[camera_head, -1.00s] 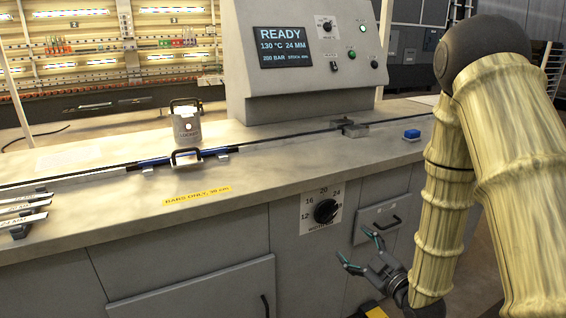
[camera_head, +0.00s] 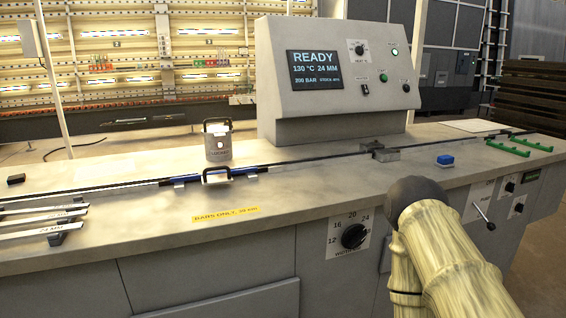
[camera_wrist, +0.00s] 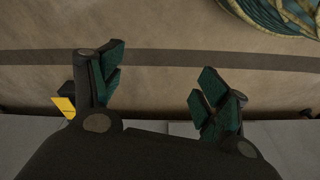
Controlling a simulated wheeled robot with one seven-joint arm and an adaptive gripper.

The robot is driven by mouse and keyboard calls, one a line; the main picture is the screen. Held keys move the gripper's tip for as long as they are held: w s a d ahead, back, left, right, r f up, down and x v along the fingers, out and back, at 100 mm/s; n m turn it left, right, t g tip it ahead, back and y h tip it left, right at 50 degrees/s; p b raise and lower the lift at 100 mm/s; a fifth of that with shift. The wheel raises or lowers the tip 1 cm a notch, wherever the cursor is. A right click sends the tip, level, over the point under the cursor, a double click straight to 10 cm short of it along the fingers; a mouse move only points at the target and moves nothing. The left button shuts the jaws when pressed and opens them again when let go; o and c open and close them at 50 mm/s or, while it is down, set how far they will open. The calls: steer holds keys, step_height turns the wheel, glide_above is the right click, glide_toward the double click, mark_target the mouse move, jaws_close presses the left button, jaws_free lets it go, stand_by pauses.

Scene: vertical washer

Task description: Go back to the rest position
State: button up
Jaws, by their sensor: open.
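My gripper (camera_wrist: 160,90) shows in the wrist view with its two green-padded fingers spread wide and nothing between them. It points at a brown floor with a dark stripe. In the head view my arm comes in at the lower right in front of the machine bench (camera_head: 130,255), and the gripper itself is out of that picture. The black width knob (camera_head: 354,236) on the bench front points toward 24. The console screen (camera_head: 314,69) reads READY, 130 °C, 24 MM.
A grey canister (camera_head: 218,148) stands on the bench behind a black-handled clamp (camera_head: 216,174) on the blue bar. Flat bars (camera_head: 45,222) lie at the left. A blue button (camera_head: 445,160) and green rails (camera_head: 520,145) are at the right. Floor shows beyond the bench's right end.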

steer(key=s+f+m+g, duration=0.1)
steer(key=s+g, duration=0.1)
steer(key=s, duration=0.4)
step_height(320, 180, up, 19)
steer(key=w+p, duration=0.1)
steer(key=p, duration=1.8)
steer(key=shift+a+r, duration=0.15)
steer(key=shift+a, duration=0.1)
